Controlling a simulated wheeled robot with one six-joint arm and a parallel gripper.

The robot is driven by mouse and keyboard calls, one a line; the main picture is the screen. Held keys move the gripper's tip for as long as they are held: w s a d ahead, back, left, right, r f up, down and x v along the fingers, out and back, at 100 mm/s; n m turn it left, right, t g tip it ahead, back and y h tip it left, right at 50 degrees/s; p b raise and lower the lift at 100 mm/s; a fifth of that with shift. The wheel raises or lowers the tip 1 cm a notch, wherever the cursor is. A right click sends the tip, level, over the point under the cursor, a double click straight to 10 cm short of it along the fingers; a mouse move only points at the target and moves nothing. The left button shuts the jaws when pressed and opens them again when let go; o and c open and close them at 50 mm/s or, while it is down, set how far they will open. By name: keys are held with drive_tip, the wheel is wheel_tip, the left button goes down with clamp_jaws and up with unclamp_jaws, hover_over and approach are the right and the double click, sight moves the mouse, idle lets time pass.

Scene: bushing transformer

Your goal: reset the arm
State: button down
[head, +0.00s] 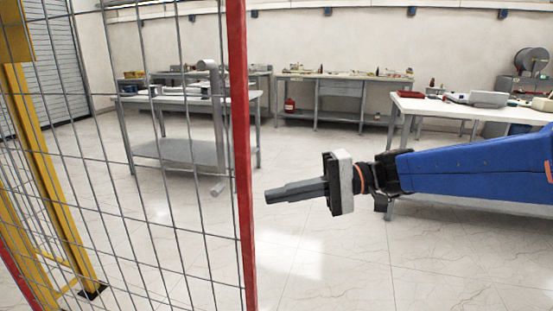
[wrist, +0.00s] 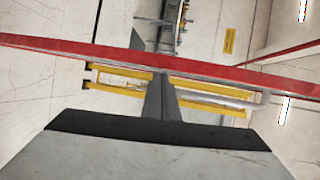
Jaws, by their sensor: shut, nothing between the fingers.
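My gripper (head: 270,196) reaches in from the right in the head view at the end of my blue arm. Its dark fingers are together and point left toward the red post (head: 240,150), with a small gap between them in the picture. Nothing is held. In the wrist view my shut gripper (wrist: 161,80) points away from the camera, with the red bar (wrist: 90,48) of the fence crossing the picture near the fingertips. I cannot tell from this view whether they touch.
A wire mesh fence (head: 150,210) with a yellow post (head: 45,180) fills the left. A workbench (head: 470,108) stands behind my arm at right. A grey table (head: 180,150) and a back bench (head: 345,78) stand farther off. Tiled floor (head: 320,265) below my gripper is clear.

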drive_tip(key=s+d+f+t+h, duration=0.1)
drive_tip(key=s+d+f+h, duration=0.45)
drive_tip(key=s+f, duration=0.2)
drive_tip(key=s+d+f+t+h, duration=0.1)
drive_tip(key=d+f+t+h, duration=0.1)
drive_tip(key=d, duration=0.5)
drive_tip(key=s+d+f+m+t+h, duration=0.1)
drive_tip(key=s+d+f+t+h, duration=0.1)
drive_tip(key=d+f+h, duration=0.3)
drive_tip(key=s+d+f+t+h, duration=0.1)
drive_tip(key=s+d+f+h, duration=0.1)
drive_tip(key=d, duration=0.9)
wheel_tip(320, 180, down, 2)
drive_tip(key=shift+f+t+h, duration=0.2)
drive_tip(key=shift+t+h, duration=0.2)
drive_tip(key=shift+h, duration=0.35)
